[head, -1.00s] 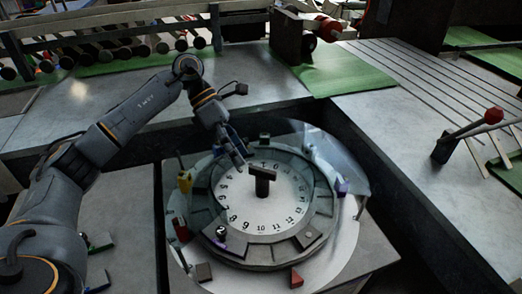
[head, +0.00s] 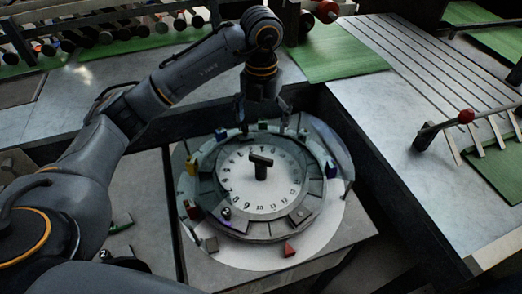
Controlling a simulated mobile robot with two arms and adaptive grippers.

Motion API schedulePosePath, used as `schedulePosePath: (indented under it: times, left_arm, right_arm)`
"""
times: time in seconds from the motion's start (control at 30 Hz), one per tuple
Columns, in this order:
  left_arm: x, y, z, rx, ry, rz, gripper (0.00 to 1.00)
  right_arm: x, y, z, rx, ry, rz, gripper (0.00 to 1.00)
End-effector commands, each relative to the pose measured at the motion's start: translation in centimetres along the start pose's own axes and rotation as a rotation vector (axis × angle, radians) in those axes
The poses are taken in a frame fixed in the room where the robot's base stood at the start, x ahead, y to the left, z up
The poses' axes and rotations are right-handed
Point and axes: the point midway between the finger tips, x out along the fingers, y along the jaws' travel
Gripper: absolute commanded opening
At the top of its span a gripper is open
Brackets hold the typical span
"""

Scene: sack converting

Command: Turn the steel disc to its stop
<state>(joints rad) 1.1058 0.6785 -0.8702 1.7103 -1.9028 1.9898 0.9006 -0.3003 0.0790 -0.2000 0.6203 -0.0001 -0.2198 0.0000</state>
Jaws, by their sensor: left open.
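The round steel disc (head: 236,222) is a grey ring around a white numbered dial (head: 246,191) on a pale round plate (head: 325,233). A dark T-shaped handle (head: 260,167) stands upright at the dial's centre. My left gripper (head: 262,122) points down at the disc's far rim, behind the handle, and is open. It looks empty. Its fingertips are dark against the rim, so I cannot tell whether they touch it. My right gripper is out of view.
Small coloured blocks sit around the disc, including a yellow one (head: 191,165) and a red one (head: 289,250). A red-knobbed lever (head: 466,116) stands on the slatted bench at right. Dark rollers line the back left. A dark gap separates the disc's table from the benches.

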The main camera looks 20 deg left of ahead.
Motion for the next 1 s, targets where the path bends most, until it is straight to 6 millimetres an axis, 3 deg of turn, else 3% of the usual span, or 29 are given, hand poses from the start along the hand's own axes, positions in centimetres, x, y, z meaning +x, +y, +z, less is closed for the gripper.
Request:
schedulePosePath:
  times: [0.4,0.6,0.8,1.0]
  left_arm:
    - [8.2,0.0,-0.2,0.001,0.007,-0.001,0.91]
    - [11.4,0.0,-0.1,0.001,0.005,-0.002,0.91]
    - [12.7,0.0,-0.1,0.002,0.002,-0.002,0.91]
    - [12.9,0.0,-0.1,0.003,0.001,-0.002,0.91]
  right_arm:
    - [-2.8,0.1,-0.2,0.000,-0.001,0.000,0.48]
    - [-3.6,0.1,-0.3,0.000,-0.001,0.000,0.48]
    - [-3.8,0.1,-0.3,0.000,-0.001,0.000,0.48]
    - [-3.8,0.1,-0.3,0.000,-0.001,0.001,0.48]
